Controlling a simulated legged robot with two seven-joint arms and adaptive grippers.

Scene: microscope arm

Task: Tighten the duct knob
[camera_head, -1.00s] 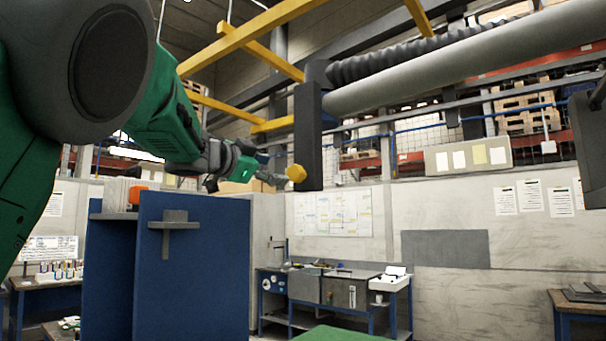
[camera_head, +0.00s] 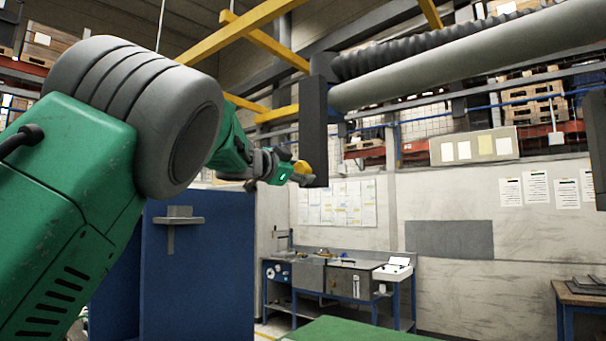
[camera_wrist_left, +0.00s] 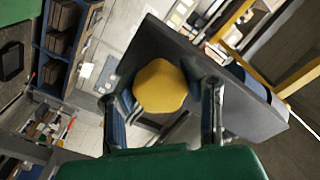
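The yellow duct knob (camera_head: 304,168) sits on the dark upright block (camera_head: 313,130) at the end of the grey duct arm (camera_head: 450,62). My left gripper (camera_head: 292,173) is at the knob, reaching in from the left. In the left wrist view, the knob (camera_wrist_left: 160,86) lies between the two spread fingers of the left gripper (camera_wrist_left: 162,93), with a gap visible on each side. The block's broad dark face (camera_wrist_left: 240,105) is behind the knob. My right gripper does not show.
A blue partition (camera_head: 198,265) stands below my left arm. A workbench (camera_head: 340,280) with tools is against the back wall. Yellow beams (camera_head: 245,30) run overhead. A dark object (camera_head: 596,140) that I cannot identify is at the right edge.

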